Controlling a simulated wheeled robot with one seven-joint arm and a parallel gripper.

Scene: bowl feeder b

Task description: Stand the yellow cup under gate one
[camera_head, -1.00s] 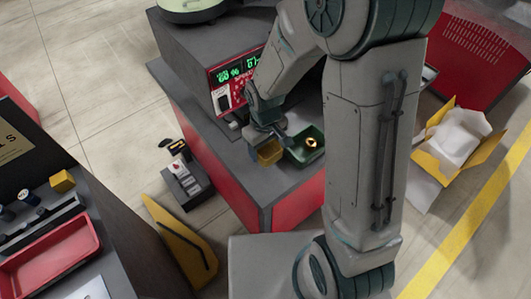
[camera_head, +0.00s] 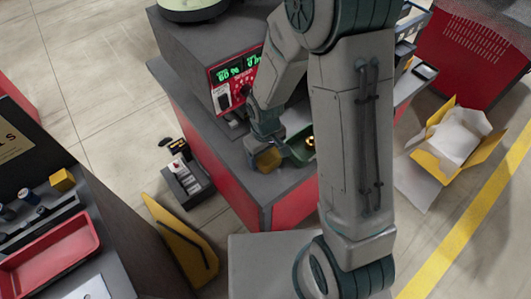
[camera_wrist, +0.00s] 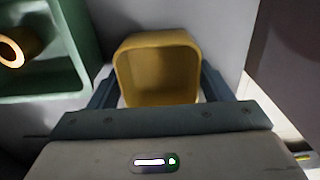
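The yellow cup (camera_head: 268,159) stands upright on the grey bench top near its front corner. In the wrist view the cup (camera_wrist: 158,70) looks empty, its square mouth facing me. My gripper (camera_head: 262,138) is down at the cup and hides part of it in the head view. In the wrist view the fingers of my gripper (camera_wrist: 159,88) lie on either side of the cup, close to its walls; whether they press on it is not clear. I cannot make out gate one by any label.
A yellow wedge-shaped piece (camera_head: 181,241) and a small grey device (camera_head: 186,179) stand left of the bench.

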